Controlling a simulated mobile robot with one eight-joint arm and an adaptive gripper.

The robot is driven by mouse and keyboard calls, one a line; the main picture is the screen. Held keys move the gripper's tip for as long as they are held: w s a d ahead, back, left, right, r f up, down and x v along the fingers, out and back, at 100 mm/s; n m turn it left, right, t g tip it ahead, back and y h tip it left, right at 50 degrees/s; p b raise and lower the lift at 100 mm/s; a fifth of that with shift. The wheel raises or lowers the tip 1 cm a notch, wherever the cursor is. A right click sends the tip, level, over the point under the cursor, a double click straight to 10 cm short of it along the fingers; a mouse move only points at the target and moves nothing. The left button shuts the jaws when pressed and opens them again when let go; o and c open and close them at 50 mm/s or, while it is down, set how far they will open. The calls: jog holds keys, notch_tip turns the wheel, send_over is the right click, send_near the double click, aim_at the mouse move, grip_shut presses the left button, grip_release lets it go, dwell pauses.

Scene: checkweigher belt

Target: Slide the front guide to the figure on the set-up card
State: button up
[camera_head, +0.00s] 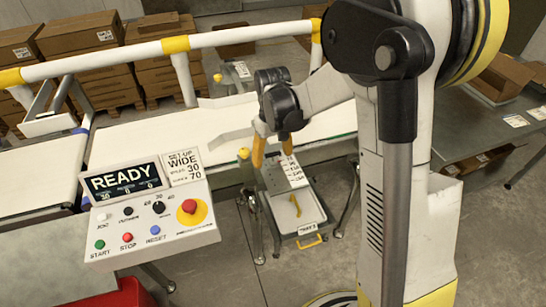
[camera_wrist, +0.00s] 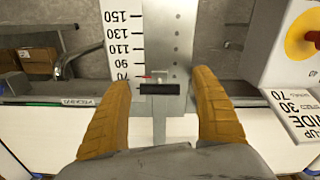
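The set-up card (camera_head: 185,167) beside the panel screen reads WIDE, with the figures 30 and 70; the 70 is on its guide line. It also shows at the right of the wrist view (camera_wrist: 296,112). The guide's black handle (camera_wrist: 167,89) sits on a grey slotted plate, with a white scale (camera_wrist: 124,45) running from 150 down to 70. A small red pointer (camera_wrist: 147,76) is close to the 70 mark. My gripper (camera_wrist: 162,80) is open, its yellow fingers on either side of the handle with gaps. In the head view my gripper (camera_head: 271,156) hangs over the scale (camera_head: 291,171).
The control panel (camera_head: 150,215) shows READY and carries several buttons and a red stop knob (camera_head: 189,206). The white belt (camera_head: 150,140) runs behind. Cartons (camera_head: 80,32) stand at the back.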

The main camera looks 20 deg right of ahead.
notch_tip(320, 180, up, 12)
dwell(0.7)
jog(key=s+r+m+t, duration=0.2)
jog(key=s+t, duration=0.5)
jog(key=s, duration=1.1)
jog(key=shift+s+r+b, duration=0.35)
jog(key=shift+r+b, duration=0.05)
jog(key=shift+b, duration=0.05)
dwell(1.7)
